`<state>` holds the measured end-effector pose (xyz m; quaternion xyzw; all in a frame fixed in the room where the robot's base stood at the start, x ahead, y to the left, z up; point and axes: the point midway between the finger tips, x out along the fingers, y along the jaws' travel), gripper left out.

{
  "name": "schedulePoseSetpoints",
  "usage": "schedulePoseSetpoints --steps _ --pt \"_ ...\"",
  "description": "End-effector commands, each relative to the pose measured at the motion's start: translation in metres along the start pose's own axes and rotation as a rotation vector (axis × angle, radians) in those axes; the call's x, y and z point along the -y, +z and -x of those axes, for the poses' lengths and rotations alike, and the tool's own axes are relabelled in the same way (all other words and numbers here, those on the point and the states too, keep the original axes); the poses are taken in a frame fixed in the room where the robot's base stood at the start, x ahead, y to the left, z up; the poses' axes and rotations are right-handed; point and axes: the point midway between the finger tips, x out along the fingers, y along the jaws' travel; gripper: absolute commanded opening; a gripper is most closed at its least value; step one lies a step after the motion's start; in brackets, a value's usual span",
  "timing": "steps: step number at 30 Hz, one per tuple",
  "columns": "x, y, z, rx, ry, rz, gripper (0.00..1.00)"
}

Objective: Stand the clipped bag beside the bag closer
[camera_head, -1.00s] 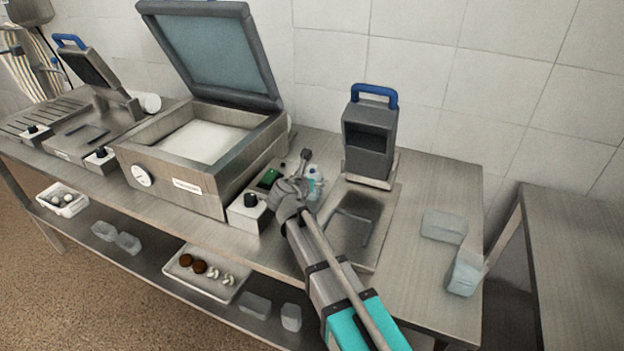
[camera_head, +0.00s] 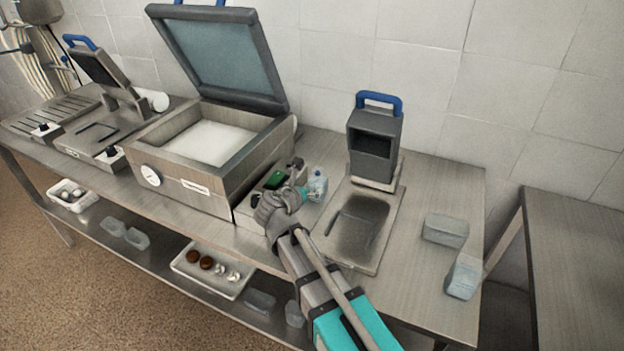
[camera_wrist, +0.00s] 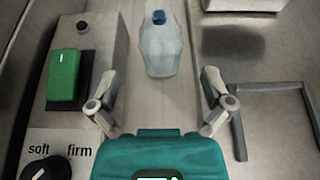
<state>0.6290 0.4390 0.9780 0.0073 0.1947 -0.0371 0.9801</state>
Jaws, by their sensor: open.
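A small clear bag with a blue clip (camera_head: 317,186) is on the bench, between a control strip and a flat metal plate. In the wrist view the clipped bag (camera_wrist: 160,48) shows its blue clip at the far end; I cannot tell whether it stands or leans. My gripper (camera_head: 290,192) is open over the control strip's side, left of the bag. In the wrist view my gripper (camera_wrist: 161,80) has its fingers spread, with the bag just beyond the gap, not held. A dark upright device with a blue handle (camera_head: 375,145), possibly the bag closer, stands behind the plate.
The control strip has a green switch (camera_wrist: 63,77) and a knob marked soft and firm. An open-lidded steel machine (camera_head: 175,175) stands to the left. Two pale translucent blocks (camera_head: 445,230) (camera_head: 463,277) are on the right. A white tray (camera_head: 213,272) is on the lower shelf.

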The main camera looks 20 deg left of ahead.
Motion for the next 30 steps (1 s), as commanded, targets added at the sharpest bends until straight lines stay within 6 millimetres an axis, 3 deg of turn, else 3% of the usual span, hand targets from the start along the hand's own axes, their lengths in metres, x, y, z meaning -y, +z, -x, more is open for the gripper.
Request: schedulePoseSetpoints --steps 3,9,30 --pt "0.001 0.002 0.019 0.000 0.001 0.000 1.00" --pt "0.001 0.001 0.033 0.000 -0.001 0.000 1.00" --pt "0.000 0.000 0.036 0.000 -0.001 -0.001 1.00"
